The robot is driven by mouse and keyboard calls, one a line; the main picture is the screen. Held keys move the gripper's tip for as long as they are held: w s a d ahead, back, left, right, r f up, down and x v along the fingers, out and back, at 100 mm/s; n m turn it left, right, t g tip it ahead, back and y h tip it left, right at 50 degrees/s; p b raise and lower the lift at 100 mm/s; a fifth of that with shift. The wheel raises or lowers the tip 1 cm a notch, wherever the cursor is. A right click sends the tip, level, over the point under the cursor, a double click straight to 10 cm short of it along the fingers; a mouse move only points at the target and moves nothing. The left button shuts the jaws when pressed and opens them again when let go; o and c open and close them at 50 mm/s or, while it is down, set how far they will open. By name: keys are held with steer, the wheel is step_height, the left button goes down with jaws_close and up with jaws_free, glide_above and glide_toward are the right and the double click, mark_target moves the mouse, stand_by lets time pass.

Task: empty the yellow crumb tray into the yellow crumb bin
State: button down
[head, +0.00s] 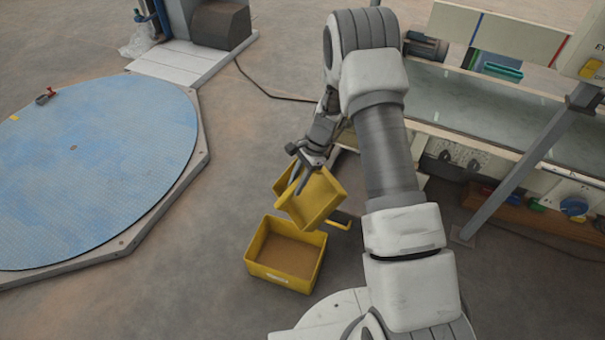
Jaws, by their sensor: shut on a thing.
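The yellow crumb tray (318,201) is in the head view, held in the air and steeply tilted. My gripper (299,178) is shut on its upper left wall. The tray's inside shows only in part, and I cannot tell whether crumbs are in it. The yellow crumb bin (259,272) stands upright on the floor below the tray and slightly to its left. Brown crumbs (288,255) cover the bottom of the bin. The tray's lower edge overlaps the bin's back right rim in the picture; I cannot tell whether they touch.
A round blue platform (95,160) fills the left. A conveyor machine (480,110) with a slanted grey leg (520,165) stands at the right. A yellow handle-like part (341,220) shows right of the tray. Bare floor (190,285) lies left of the bin.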

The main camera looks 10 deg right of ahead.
steer(key=f+m+t+y, duration=0.1)
steer(key=m+y, duration=0.1)
steer(key=a+f+m+t+y, duration=0.1)
steer(key=f+m, duration=0.1)
steer(key=f+m+t+y, duration=0.1)
steer(key=f+m+y, duration=0.1)
steer(key=shift+a+y+b, duration=0.3)
step_height(320, 180, down, 2)
steer(key=m+t, duration=0.1)
steer(key=m+t+y, duration=0.1)
steer(key=t, duration=0.1)
steer(key=shift+a+f+m, duration=0.15)
steer(key=shift+m, duration=0.25)
steer(key=shift+w+f+m+t+y, duration=0.2)
steer(key=shift+f+m+t+y, duration=0.2)
steer(key=shift+f+m+t, duration=0.5)
steer(key=shift+r+t, duration=0.2)
steer(key=shift+t, duration=0.2)
steer(key=shift+r, duration=0.1)
